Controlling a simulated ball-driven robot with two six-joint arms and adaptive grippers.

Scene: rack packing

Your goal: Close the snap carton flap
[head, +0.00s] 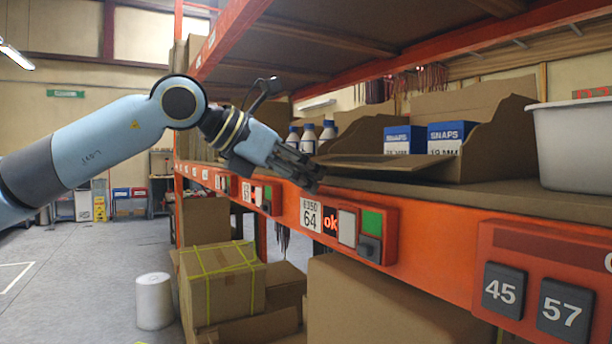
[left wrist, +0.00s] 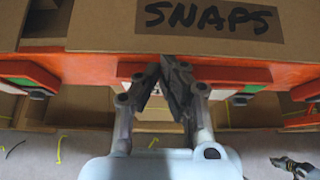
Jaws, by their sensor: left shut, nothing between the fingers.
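The snaps carton (head: 487,140) stands open on the shelf, with two blue SNAPS boxes (head: 404,140) inside. Its front flap (head: 372,162) lies folded outward, nearly flat, towards the shelf edge. In the left wrist view the cardboard with the SNAPS label (left wrist: 250,38) fills the top, beyond my fingertips. My left gripper (head: 314,180) is shut and empty, in front of the shelf edge at the left end of the flap. Its fingertips also show in the left wrist view (left wrist: 173,80). What seems to be my right gripper (left wrist: 296,165) shows small at the lower right there; its jaws are unclear.
The orange shelf beam (head: 445,243) carries a label 64 and a lit panel. White bottles (head: 308,138) stand left of the carton, and a white bin (head: 575,145) stands right. Cardboard boxes (head: 222,283) sit below. The floor at left is largely clear.

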